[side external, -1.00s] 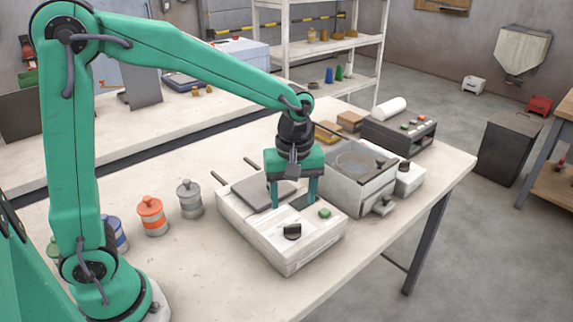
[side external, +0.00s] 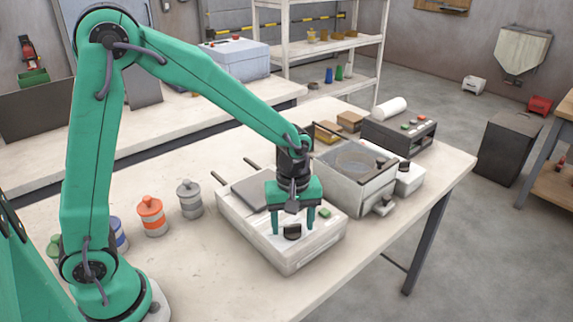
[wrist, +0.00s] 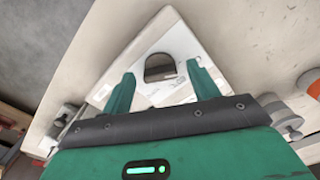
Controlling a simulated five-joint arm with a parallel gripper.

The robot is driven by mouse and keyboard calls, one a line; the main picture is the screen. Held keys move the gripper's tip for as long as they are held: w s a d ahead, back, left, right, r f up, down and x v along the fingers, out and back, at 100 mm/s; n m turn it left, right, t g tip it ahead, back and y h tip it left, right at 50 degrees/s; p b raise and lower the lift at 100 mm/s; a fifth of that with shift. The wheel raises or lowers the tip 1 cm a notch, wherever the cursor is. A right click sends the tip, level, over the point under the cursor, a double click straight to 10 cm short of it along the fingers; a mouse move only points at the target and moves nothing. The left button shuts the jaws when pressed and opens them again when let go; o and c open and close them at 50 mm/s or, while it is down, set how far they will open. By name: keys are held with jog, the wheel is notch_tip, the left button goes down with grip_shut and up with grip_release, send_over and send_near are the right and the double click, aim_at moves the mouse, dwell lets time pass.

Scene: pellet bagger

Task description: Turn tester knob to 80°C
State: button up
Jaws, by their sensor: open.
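The tester (side external: 290,255) is a white box on the table with a grey plate on top. Its black knob (side external: 292,232) sits on the front part of the top, with a green button (side external: 325,213) to its right. My gripper (side external: 293,231) points down over the tester, fingers apart on either side of the knob. In the wrist view, the knob (wrist: 160,67) lies just beyond and between the open fingertips (wrist: 160,80). I cannot tell whether the fingers touch it. The knob's scale is too small to read.
A grey jar (side external: 190,200) and an orange jar (side external: 152,217) stand left of the tester. The table (side external: 225,275) is clear in front.

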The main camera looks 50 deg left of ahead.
jog(key=c, duration=1)
jog(key=shift+m, duration=0.4)
jog(key=m, duration=1.1)
jog(key=o, duration=1)
